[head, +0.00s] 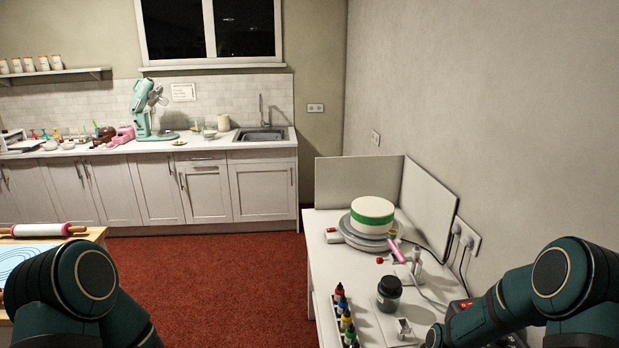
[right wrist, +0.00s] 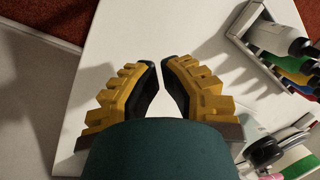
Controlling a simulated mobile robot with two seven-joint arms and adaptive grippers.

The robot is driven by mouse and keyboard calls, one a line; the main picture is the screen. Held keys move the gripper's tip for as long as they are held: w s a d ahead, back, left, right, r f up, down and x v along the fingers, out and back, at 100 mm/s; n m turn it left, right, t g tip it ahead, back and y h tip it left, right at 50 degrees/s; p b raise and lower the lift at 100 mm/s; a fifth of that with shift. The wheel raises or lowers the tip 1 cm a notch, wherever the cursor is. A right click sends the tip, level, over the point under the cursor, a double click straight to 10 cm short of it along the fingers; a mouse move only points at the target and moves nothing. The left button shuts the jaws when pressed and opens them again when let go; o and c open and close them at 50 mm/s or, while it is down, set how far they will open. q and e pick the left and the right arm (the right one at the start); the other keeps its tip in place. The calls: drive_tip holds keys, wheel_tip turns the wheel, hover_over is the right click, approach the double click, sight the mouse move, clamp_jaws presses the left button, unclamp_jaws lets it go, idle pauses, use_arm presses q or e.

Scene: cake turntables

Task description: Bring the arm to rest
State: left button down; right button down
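My right arm (head: 560,285) comes in at the lower right of the head view, its forearm reaching over the white side table (head: 325,258). Its gripper cannot be made out there. In the right wrist view my right gripper (right wrist: 160,64) has two yellow ribbed fingers with dark pads. A gap shows between the fingertips, with white tabletop behind it and nothing held. My left arm (head: 75,290) shows at the lower left of the head view; its gripper is outside the picture.
On the side table stand a white cake with a green band (head: 372,211) on a turntable (head: 362,242), a dark jar (head: 389,294), a pink-handled tool (head: 397,253) and several color bottles (head: 346,320). Upright panels (head: 358,182) and a wall border it. Red floor (head: 220,280) lies open left.

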drive_tip(key=s+a+n, duration=0.1)
drive_tip(key=s+a, duration=0.1)
drive_tip(key=s+a+f+n, duration=0.1)
drive_tip(key=s+a, duration=0.1)
drive_tip(key=a, duration=0.1)
drive_tip(key=s+a+f+n, duration=0.1)
drive_tip(key=s+a, duration=0.1)
drive_tip(key=a, duration=0.1)
drive_tip(key=shift+s+a+f+y, duration=0.1)
drive_tip(key=shift+a+f+y, duration=0.1)
drive_tip(key=shift+y, duration=0.2)
drive_tip(key=s+a+f+n+b, duration=0.3)
drive_tip(key=s+a, duration=0.3)
drive_tip(key=s, duration=0.2)
drive_tip(key=shift+s+f+n+y+b, duration=0.3)
drive_tip(key=shift+s+f+n+b, duration=0.15)
drive_tip(key=shift+f, duration=0.1)
